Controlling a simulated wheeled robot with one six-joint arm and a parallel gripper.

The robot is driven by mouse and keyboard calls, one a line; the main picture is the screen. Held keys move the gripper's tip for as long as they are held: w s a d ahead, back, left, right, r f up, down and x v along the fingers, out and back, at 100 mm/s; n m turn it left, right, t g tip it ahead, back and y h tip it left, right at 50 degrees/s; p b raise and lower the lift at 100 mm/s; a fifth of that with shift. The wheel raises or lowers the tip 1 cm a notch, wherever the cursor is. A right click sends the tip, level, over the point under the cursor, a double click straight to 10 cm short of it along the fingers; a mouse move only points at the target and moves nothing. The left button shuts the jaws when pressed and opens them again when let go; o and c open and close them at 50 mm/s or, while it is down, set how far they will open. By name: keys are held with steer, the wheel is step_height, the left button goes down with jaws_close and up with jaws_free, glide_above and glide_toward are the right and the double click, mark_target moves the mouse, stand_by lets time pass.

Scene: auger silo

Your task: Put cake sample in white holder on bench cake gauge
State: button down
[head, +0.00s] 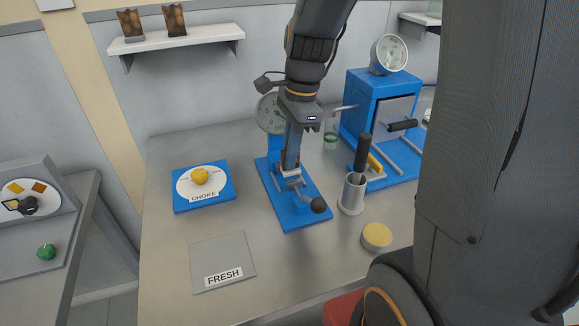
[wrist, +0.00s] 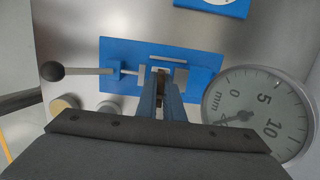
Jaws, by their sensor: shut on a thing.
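The bench cake gauge has a blue base (head: 312,219) with a round mm dial (wrist: 262,110) and a lever ending in a black knob (head: 319,205). The pale holder (head: 292,182) sits on the blue base. My gripper (head: 290,168) points down directly over it, fingertips at the holder. In the wrist view, the fingers (wrist: 160,90) come down between the pale holder plates (wrist: 181,78). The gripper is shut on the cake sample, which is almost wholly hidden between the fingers. Whether the sample touches the holder floor cannot be told.
A blue CHOKE board (head: 203,202) with a yellow knob and a grey FRESH plate (head: 222,262) lie left. A metal cup (head: 352,195) with a dark-handled tool, a yellow-topped round (head: 376,237) and a blue machine (head: 368,110) stand right.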

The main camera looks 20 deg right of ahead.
steer(key=shift+f, duration=1.85)
steer(key=shift+f, duration=0.1)
steer(key=c, duration=2.2)
jaws_free()
steer(key=r, duration=0.4)
steer(key=d+r, duration=0.1)
steer(key=r, duration=0.3)
steer(key=r+b, duration=0.1)
steer(key=r, duration=0.3)
steer(key=shift+d, duration=0.4)
